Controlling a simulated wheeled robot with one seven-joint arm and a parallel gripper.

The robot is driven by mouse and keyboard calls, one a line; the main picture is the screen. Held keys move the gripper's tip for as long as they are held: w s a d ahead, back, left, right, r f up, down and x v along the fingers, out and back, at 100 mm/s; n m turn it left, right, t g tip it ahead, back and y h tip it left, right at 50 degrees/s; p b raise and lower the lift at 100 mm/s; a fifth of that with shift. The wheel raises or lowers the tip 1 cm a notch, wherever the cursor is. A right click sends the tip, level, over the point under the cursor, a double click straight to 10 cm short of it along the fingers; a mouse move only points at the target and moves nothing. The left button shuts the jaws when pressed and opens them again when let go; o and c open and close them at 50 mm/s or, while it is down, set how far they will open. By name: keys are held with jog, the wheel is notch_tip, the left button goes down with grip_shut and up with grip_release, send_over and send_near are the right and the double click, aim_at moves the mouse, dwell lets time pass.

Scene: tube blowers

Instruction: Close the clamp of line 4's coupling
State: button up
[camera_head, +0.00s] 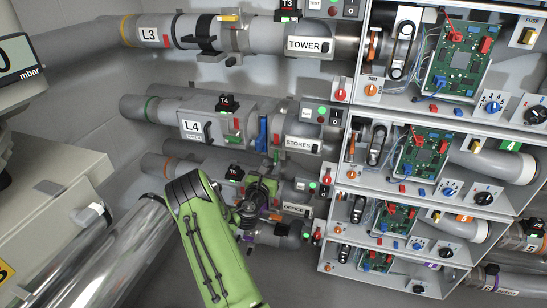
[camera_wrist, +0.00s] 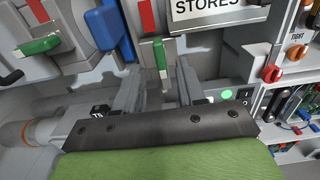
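Line 4's pipe runs across the middle of the head view, with a grey L4 housing (camera_head: 205,128) and a STORES plate (camera_head: 302,144). On its coupling a blue lever (camera_head: 262,134) hangs down, and it also shows at the upper left of the wrist view (camera_wrist: 103,28). A green tab (camera_wrist: 160,58) points down under a red mark, right of the blue lever. My gripper (camera_wrist: 158,76) is open, its two fingers apart below line 4. The green tab's lower end appears between the fingertips; contact cannot be told. In the head view my arm partly hides my gripper (camera_head: 262,182).
Another green handle (camera_wrist: 38,45) is left of the blue lever. Line 3's pipe (camera_head: 265,38) runs above, and line 5's pipe (camera_head: 200,168) lies close below. Shelves of circuit boards (camera_head: 455,55) stand at the right. A shiny pipe (camera_head: 115,255) is at lower left.

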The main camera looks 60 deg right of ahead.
aim_at(275, 158)
jog(key=d, duration=0.5)
jog(key=shift+w, duration=0.4)
jog(key=shift+a, duration=0.1)
jog(key=shift+c, duration=0.4)
grip_shut()
